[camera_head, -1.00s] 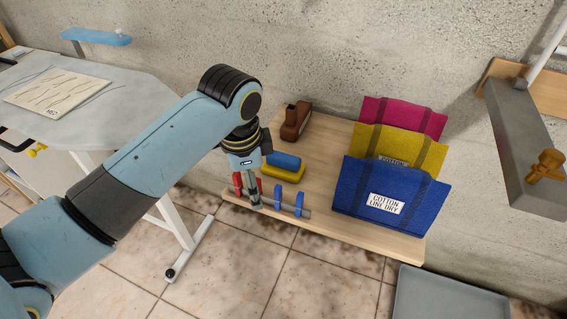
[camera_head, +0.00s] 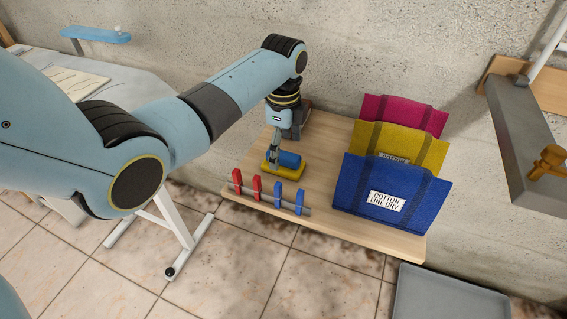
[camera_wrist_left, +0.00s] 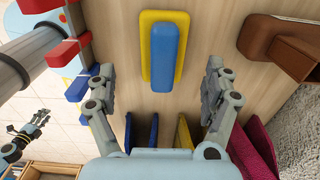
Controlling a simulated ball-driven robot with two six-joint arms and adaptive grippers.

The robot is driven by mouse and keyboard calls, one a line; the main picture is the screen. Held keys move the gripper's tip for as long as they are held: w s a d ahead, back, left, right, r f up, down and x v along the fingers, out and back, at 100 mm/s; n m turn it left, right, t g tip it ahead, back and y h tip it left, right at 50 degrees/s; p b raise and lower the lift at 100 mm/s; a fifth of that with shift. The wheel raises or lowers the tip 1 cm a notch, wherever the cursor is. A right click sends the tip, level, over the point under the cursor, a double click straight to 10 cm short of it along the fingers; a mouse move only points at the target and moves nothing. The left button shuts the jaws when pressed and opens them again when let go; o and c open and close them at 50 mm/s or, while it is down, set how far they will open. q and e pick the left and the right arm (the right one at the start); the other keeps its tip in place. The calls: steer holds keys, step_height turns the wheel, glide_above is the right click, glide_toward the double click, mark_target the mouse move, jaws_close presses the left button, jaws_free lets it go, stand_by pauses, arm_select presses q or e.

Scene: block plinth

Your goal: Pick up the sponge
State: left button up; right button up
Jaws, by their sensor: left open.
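The sponge (camera_head: 290,171) has a yellow base with a rounded blue top and lies on the wooden shelf. In the left wrist view the sponge (camera_wrist_left: 148,50) shows from above, lengthwise between my spread fingers. My left gripper (camera_head: 275,157) is open over the sponge in the head view and hides part of it. Its fingers (camera_wrist_left: 160,68) stand apart on both sides of the sponge's near end, with nothing held. My right gripper (camera_wrist_left: 22,133) seems to show small and dark at the left wrist view's edge.
A grey rod (camera_head: 270,194) with red and blue pegs lies in front of the sponge. Blue (camera_head: 345,190), yellow (camera_head: 430,152) and pink (camera_head: 430,118) bags stand to the right. A brown object (camera_wrist_left: 290,45) stands behind, partly hidden by my left arm in the head view.

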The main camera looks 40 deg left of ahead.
mark_target(283, 153)
arm_select(q)
steer(key=f+b, duration=0.1)
steer(key=f, duration=0.4)
steer(key=shift+w, duration=0.2)
steer(key=shift+c, duration=1)
steer(key=shift+a, duration=0.1)
steer(key=c, duration=1.1)
steer(key=shift+o, duration=0.2)
step_height(283, 153, up, 10)
steer(key=shift+r+p, duration=0.1)
steer(key=shift+p, duration=0.85)
